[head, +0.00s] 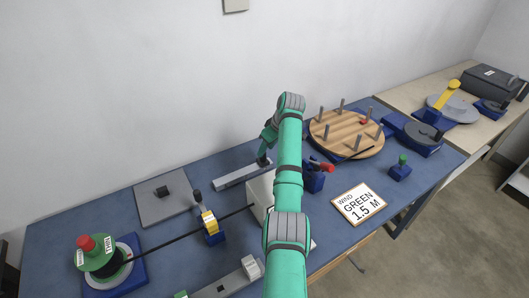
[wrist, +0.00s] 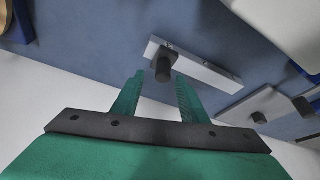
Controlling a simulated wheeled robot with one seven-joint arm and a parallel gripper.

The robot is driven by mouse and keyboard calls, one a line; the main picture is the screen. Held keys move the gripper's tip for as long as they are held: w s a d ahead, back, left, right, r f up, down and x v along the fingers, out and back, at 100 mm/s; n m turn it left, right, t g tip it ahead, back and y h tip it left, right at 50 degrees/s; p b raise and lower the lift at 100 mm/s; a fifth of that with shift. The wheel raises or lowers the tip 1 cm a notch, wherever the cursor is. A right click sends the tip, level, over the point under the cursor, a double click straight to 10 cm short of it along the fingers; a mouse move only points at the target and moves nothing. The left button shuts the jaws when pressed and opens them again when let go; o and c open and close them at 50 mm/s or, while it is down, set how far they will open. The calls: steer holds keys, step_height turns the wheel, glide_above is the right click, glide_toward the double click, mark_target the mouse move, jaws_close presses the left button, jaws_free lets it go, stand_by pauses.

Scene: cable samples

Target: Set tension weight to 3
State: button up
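A narrow grey bar (head: 236,176) lies on the blue table near the wall; it also shows in the wrist view (wrist: 205,73). A dark round knob (wrist: 164,66) stands on it, near the left end in the wrist view. No label or number is readable on the bar, so I cannot tell its setting or whether it is the tension weight. My gripper (head: 264,158) is over the bar's right end in the head view. In the wrist view my gripper (wrist: 158,78) is open, with the knob in line with the gap between the fingertips; contact is not visible.
A grey plate (head: 150,210) with a dark block lies left. A green spool (head: 103,262) with a red knob feeds a black cable (head: 165,245) past a yellow-and-blue post (head: 210,225). A pegged wooden disc (head: 340,140) and a sign (head: 359,204) reading "WIND GREEN 1.5 M" are right.

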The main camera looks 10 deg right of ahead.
steer(key=v, duration=0.6)
steer(key=shift+r, duration=0.3)
steer(key=shift+d, duration=0.1)
